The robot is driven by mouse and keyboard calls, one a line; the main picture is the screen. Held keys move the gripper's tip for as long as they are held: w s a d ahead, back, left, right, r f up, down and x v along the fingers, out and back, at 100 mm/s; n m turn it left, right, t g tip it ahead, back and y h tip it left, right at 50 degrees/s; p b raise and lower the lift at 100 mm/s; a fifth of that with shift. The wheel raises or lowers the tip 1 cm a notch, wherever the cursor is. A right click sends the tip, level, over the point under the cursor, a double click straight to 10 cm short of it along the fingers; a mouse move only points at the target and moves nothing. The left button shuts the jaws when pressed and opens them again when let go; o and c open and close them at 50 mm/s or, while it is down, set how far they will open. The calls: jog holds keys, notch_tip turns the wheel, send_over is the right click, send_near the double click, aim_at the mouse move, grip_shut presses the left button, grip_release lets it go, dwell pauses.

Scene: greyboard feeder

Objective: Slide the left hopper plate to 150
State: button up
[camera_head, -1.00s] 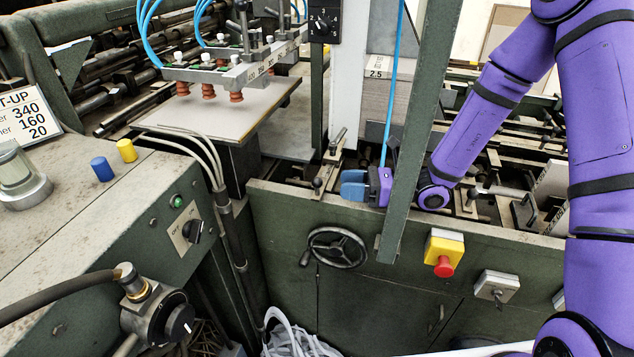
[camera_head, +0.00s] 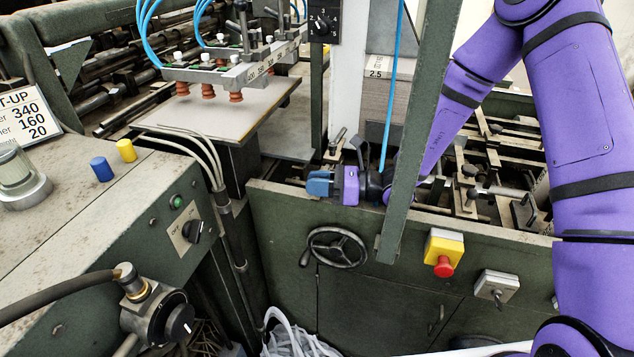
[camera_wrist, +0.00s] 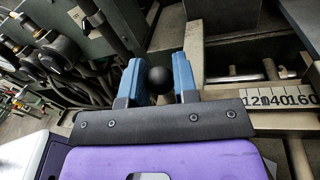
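My gripper (camera_head: 318,184) is over the near rail of the machine, left of the slanted green post. In the wrist view its two blue fingers (camera_wrist: 158,75) stand on either side of a round black knob (camera_wrist: 158,80). I cannot tell whether they press on it. In the head view my gripper hides the knob. A scale (camera_wrist: 280,97) marked 120, 140 and 160 lies to the right of the fingers in the wrist view. I cannot clearly make out the hopper plate or its pointer on the scale.
The slanted green post (camera_head: 420,130) stands in front of my arm. A handwheel (camera_head: 338,247) and a red stop button (camera_head: 444,266) are on the front panel below. A suction-cup bar (camera_head: 235,70) hangs over a board stack (camera_head: 225,110) at the left.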

grip_shut()
jog(key=w, duration=0.2)
jog(key=w+d, duration=0.1)
jog(key=w, duration=0.1)
jog(key=w+d, duration=0.1)
jog(key=shift+w, duration=0.4)
jog(key=o, duration=0.6)
grip_release()
jog(key=shift+c, duration=0.2)
jog(key=shift+d, duration=0.1)
jog(key=s+d, duration=0.1)
jog(key=d, duration=0.6)
jog(key=shift+d, duration=0.15)
jog(key=shift+s, duration=0.1)
